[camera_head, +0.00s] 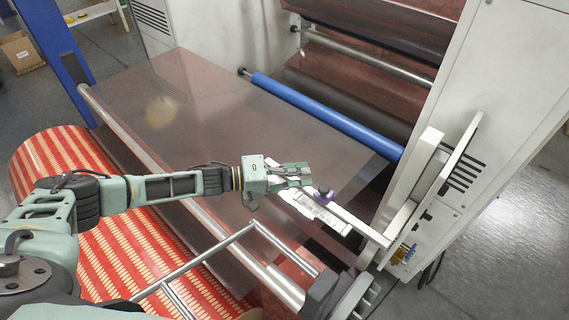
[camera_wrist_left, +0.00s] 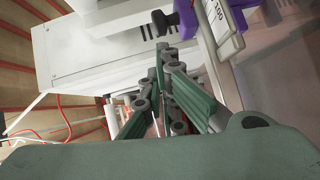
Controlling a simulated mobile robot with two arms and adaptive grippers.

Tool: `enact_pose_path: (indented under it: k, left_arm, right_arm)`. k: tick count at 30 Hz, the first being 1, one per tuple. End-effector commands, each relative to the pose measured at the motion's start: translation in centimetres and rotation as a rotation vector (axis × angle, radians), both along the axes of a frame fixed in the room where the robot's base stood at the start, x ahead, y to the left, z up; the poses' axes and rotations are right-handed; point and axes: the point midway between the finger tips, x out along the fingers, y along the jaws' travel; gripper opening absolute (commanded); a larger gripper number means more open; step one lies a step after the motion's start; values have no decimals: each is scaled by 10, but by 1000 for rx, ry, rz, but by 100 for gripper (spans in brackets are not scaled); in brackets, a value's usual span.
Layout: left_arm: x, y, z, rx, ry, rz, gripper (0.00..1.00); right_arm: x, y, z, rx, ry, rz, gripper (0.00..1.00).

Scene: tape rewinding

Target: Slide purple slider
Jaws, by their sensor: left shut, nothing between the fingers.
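The purple slider (camera_head: 324,195) sits on a long white rail (camera_head: 362,226) that runs diagonally toward the white machine housing on the right. A dark knob tops the slider. My left gripper (camera_head: 307,176) is shut and empty, just to the left of the slider along the rail. In the left wrist view the purple slider (camera_wrist_left: 187,22) is at the top, just beyond the closed fingertips (camera_wrist_left: 163,48). I cannot tell whether the fingers touch it. A white scale plate (camera_wrist_left: 222,28) marked 100 is beside it. My right gripper is not in view.
A blue roller (camera_head: 325,115) crosses behind the rail. A dark translucent film (camera_head: 200,95) lies left of it, with a red and yellow striped roll (camera_head: 75,165) at left. The white machine housing (camera_head: 480,130) blocks the right side.

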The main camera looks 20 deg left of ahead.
Motion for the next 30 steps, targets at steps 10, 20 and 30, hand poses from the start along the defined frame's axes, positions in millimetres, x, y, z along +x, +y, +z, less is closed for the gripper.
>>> enact_pose_path:
  k: [10,20,30]
  left_arm:
    - [-3,-12,-3,1,0,2,0]
    - [-6,-23,-2,-2,0,0,0]
    - [-5,-22,1,-1,-3,0,0]
  right_arm:
    - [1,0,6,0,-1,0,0]
    - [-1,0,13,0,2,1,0]
    - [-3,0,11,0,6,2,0]
